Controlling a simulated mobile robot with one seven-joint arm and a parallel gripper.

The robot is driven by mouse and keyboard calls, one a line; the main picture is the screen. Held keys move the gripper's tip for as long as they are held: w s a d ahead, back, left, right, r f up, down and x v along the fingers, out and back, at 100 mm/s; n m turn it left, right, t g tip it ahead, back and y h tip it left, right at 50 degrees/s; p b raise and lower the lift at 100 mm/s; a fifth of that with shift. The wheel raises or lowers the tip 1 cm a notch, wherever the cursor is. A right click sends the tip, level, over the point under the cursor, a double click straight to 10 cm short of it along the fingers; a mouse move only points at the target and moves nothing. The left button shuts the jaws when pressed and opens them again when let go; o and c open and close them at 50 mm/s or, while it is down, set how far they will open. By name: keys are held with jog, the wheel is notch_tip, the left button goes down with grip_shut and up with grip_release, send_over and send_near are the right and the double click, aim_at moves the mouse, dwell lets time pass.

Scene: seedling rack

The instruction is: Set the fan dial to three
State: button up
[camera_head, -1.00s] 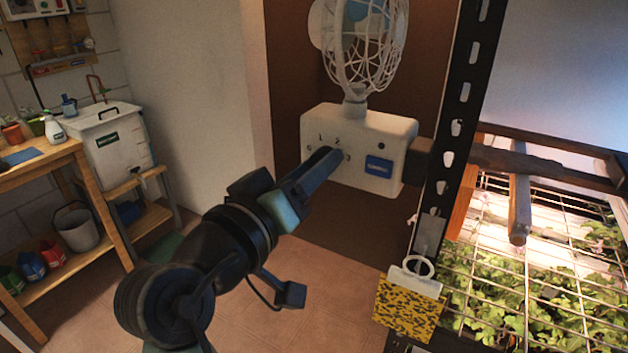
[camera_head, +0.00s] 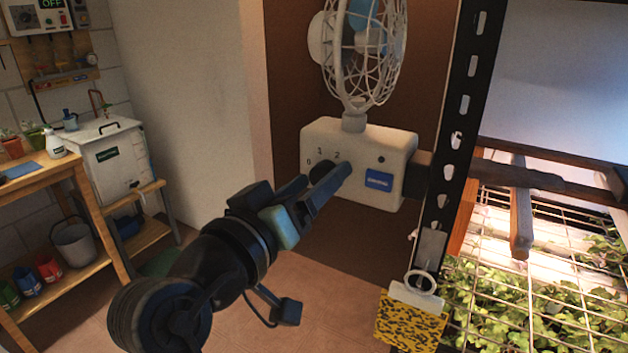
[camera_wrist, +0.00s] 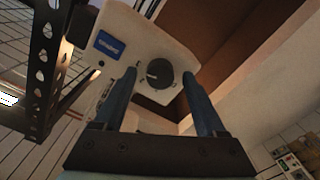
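The white fan (camera_head: 363,50) stands on a white control box (camera_head: 390,150) with a blue label. Its dark round dial (camera_head: 322,171) is on the box front, with 0, 1 and 2 visible around it; a finger covers the place right of the 2. In the wrist view the dial (camera_wrist: 160,73) shows a pale pointer mark towards the picture's left; I cannot tell which number it meets. My gripper (camera_head: 326,176) is open, its two fingers apart with the dial between their tips in the wrist view (camera_wrist: 160,82). I see no clear contact.
A black slotted post (camera_head: 460,120) stands right of the box, with a yellow-black sticky card (camera_head: 408,318) hanging on it. A wire-mesh plant rack (camera_head: 550,290) is at the right. A wooden bench (camera_head: 75,185) stands at the left. The floor between is clear.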

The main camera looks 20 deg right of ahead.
jog(key=b+v, duration=0.1)
jog(key=v, duration=1.2)
jog(key=shift+b, duration=0.35)
